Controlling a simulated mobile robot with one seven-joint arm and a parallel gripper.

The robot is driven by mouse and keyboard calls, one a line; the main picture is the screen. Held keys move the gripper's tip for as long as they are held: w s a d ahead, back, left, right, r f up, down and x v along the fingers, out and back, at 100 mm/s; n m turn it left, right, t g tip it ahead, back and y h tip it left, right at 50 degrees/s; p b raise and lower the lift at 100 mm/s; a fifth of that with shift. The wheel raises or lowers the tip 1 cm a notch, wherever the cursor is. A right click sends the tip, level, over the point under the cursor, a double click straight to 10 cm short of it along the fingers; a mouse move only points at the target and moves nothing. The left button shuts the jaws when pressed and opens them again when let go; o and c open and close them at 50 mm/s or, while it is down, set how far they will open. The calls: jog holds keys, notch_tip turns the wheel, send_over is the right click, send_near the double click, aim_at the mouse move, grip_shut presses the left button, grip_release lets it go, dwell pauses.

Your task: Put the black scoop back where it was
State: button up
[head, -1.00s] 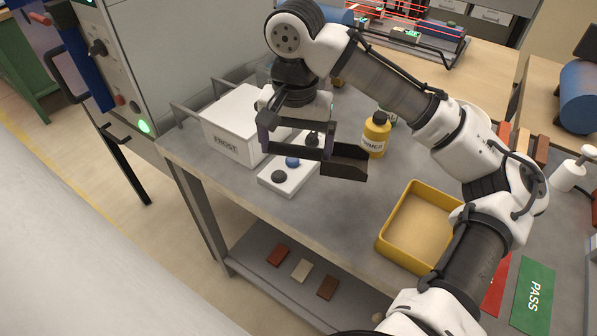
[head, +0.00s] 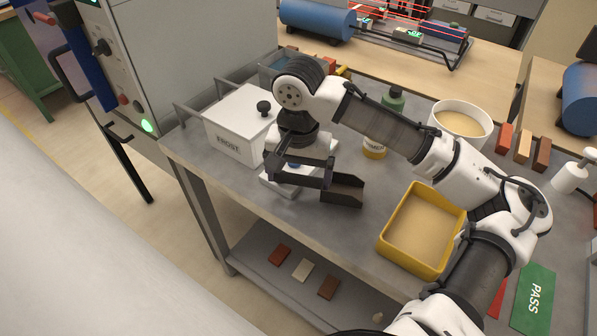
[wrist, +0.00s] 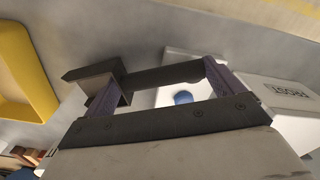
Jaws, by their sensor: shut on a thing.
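The black scoop (head: 345,190) is in my gripper (head: 300,178), above the grey bench between the white plate and the yellow bin. Its pan points right in the head view and to the left in the wrist view (wrist: 92,78). My gripper (wrist: 165,82) is shut on the scoop's dark handle, which spans between the two purple fingers. I cannot tell how far the scoop is above the bench. The yellow bin (head: 387,246) with tan powder stands to the right of the scoop. A white bucket (head: 487,137) of similar powder stands farther back.
A white FROST box (head: 228,145) stands left of my gripper. A white plate (head: 270,186) with a blue knob lies under my gripper, partly hidden. A yellow bottle (head: 374,153) and a green one (head: 393,98) stand behind my arm. Bare bench lies in front of the scoop.

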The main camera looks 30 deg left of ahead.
jog(key=shift+f, duration=0.5)
jog(key=o, duration=0.9)
notch_tip(320, 180, up, 13)
jog(key=shift+r+b, duration=0.15)
jog(key=shift+b, duration=0.2)
